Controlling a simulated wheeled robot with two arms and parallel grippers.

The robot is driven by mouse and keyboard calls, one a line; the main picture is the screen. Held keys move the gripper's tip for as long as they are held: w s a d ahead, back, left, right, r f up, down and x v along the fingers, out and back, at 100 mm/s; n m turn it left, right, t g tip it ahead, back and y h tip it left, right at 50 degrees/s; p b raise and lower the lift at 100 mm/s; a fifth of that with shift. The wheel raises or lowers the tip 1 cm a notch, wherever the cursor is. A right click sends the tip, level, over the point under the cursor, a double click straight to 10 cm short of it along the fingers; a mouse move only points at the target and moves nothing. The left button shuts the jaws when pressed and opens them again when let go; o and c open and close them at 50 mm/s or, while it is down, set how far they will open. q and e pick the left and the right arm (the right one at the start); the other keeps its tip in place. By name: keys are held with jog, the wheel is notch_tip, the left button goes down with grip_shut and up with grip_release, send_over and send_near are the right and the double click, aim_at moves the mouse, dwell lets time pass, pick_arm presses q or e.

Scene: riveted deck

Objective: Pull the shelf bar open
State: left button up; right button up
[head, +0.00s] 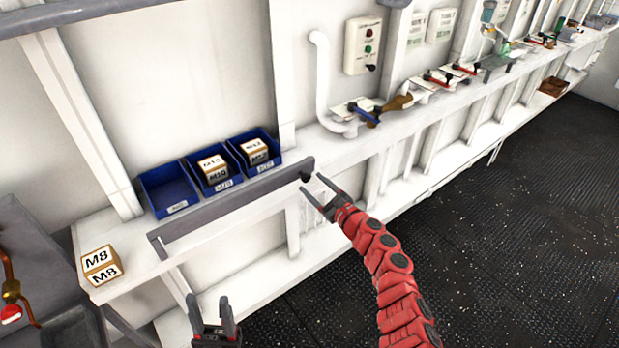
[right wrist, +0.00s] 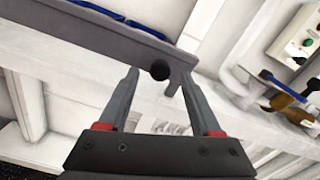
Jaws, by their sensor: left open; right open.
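The shelf bar (head: 235,207) is a long grey bar along the front of the white shelf, before the blue bins. A black knob (head: 305,177) sits at its right end. My right gripper (head: 312,184) is open beside that end of the bar, its fingers pointing at the knob. In the right wrist view the knob (right wrist: 160,71) appears between the open fingertips (right wrist: 160,76), in front of the bar (right wrist: 120,42); contact cannot be told. My left gripper (head: 209,304) is open and empty at the bottom of the head view, below the shelf and away from the bar.
Three blue bins (head: 169,188) stand behind the bar; the middle and right ones hold labelled boxes. An M8 box (head: 101,264) sits at the shelf's left end. Valves and pipes (head: 366,110) line the ledge further right. The dark floor (head: 530,220) at right is clear.

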jog(key=shift+w+r, duration=0.2)
jog(key=shift+w, duration=0.25)
jog(key=shift+w+a+f, duration=0.1)
jog(key=shift+w+a, duration=0.1)
jog(key=shift+w, duration=0.05)
jog(key=shift+w+a, duration=0.4)
jog(key=shift+a, duration=0.2)
jog(key=shift+f, duration=0.1)
grip_shut()
dwell(0.6)
